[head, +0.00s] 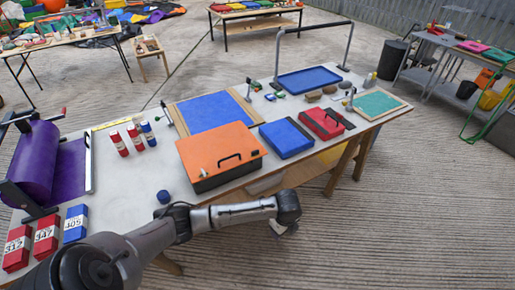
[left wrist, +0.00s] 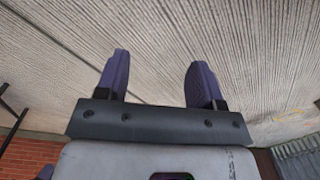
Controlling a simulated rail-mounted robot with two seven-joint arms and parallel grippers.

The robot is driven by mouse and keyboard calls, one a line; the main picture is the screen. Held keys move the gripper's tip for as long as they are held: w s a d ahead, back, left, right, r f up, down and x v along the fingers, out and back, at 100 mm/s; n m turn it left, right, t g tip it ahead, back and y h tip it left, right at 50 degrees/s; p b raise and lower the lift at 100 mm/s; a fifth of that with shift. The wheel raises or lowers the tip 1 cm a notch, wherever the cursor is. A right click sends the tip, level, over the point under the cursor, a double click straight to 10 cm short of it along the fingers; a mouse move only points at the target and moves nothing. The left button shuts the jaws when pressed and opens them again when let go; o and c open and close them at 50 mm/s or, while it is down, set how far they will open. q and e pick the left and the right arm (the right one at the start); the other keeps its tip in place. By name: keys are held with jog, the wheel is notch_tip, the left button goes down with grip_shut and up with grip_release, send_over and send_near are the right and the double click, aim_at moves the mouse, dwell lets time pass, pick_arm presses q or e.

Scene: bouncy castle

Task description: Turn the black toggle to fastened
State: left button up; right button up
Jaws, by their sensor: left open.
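I cannot make out a black toggle for certain in the head view. An orange-lidded box (head: 219,147) with a black handle stands at the near edge of the workbench (head: 130,186). My left arm reaches across in front of the bench, ending to the right of the orange box and off the bench edge. In the left wrist view my left gripper (left wrist: 158,64) has its two purple fingers apart, with nothing between them but concrete floor. My right gripper is in neither view.
A blue box (head: 286,138) and a red box (head: 322,122) stand right of the orange one. A purple roll (head: 30,165), red and blue numbered blocks (head: 46,233) and a blue knob (head: 163,197) are on the left. The floor (head: 400,210) in front is clear.

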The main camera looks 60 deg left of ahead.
pick_arm(q)
jog(key=w+a+r+m+p, duration=0.1)
jog(key=w+a+r, duration=0.3)
jog(key=a+r, duration=0.3)
jog(key=w+a+r+m, duration=0.1)
jog(key=w+a+r, duration=0.3)
jog(key=a, duration=0.5)
jog(key=p, duration=0.1)
send_near(255, 151)
jog(key=shift+h, duration=0.3)
jog(key=f, duration=0.3)
jog(key=f+b, duration=0.1)
jog(key=f, duration=0.2)
jog(key=f+b, duration=0.1)
jog(key=f, duration=0.2)
jog(key=shift+w+a+f, duration=0.1)
jog(key=shift+w+a, duration=0.15)
jog(key=c, duration=0.9)
jog(key=shift+c, duration=0.2)
